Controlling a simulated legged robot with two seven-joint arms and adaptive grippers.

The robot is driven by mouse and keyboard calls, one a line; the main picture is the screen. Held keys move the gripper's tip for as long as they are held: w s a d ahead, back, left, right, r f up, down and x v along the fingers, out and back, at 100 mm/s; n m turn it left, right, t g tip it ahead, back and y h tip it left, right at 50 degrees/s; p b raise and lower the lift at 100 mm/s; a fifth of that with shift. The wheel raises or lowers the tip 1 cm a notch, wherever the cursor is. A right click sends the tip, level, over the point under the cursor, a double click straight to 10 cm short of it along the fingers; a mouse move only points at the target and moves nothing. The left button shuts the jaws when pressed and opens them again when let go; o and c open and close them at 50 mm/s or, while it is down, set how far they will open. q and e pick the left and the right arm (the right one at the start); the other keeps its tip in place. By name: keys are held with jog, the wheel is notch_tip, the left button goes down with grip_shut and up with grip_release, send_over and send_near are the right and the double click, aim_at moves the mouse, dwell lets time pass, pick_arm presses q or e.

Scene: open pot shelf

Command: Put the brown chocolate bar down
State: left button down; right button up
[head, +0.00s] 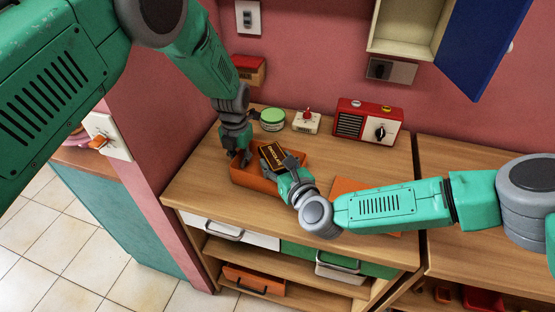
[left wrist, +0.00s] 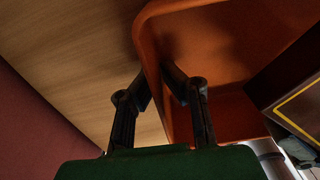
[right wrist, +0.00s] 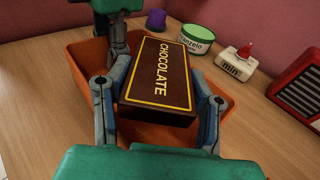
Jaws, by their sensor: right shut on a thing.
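The brown chocolate bar (head: 271,155) has a yellow border and lettering. My right gripper (head: 279,166) is shut on it. In the right wrist view the bar (right wrist: 158,75) lies between the two fingers, tilted, over the orange tray (head: 262,184). Whether it touches the tray's floor cannot be told. My left gripper (head: 239,157) is at the tray's left end. In the left wrist view its fingers (left wrist: 160,84) stand apart, one on each side of the tray's wall (left wrist: 152,50). The bar's edge (left wrist: 290,100) shows at the right there.
Behind the tray on the wooden counter (head: 205,180) stand a green-and-white tub (head: 272,120), a white timer (head: 306,122) with a red knob and a red radio (head: 368,122). A purple item (right wrist: 155,19) is behind the bar. An orange flat thing (head: 345,186) lies to the right.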

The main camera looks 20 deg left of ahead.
pick_arm(q)
jog(key=shift+s+f, duration=0.2)
jog(key=shift+s, duration=0.15)
pick_arm(e)
jog(key=shift+d+f, duration=0.1)
jog(key=shift+f, duration=0.3)
pick_arm(q)
jog(key=shift+d, duration=0.1)
pick_arm(e)
jog(key=o, duration=1.3)
jog(key=shift+s, duration=0.1)
jog(key=shift+f, duration=0.2)
jog(key=shift+r, duration=0.35)
jog(key=shift+s+r, duration=0.2)
jog(key=shift+r, duration=0.05)
pick_arm(q)
jog(key=shift+w, duration=0.15)
pick_arm(e)
jog(key=v, duration=1.1)
jog(key=shift+s+d+r, duration=0.2)
jog(key=shift+r, duration=0.1)
